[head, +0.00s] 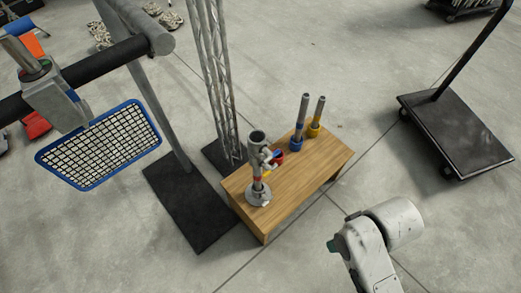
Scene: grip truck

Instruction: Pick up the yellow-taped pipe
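The yellow-taped pipe (317,114) is a slim grey tube standing upright near the far right end of a low wooden table (312,182). Its yellow part is around the lower end. A similar grey pipe with blue at its lower end (300,122) stands close on its left. White parts of my arm show at the lower right, in front of the table and apart from the pipes. My gripper cannot be made out in this view.
A metal stand with a round base (258,194) and coloured fittings occupies the table's near left end. A lattice truss (212,80) and a post on a black plate (188,205) stand left of it. A flat black cart (455,130) is at right. Floor between is clear.

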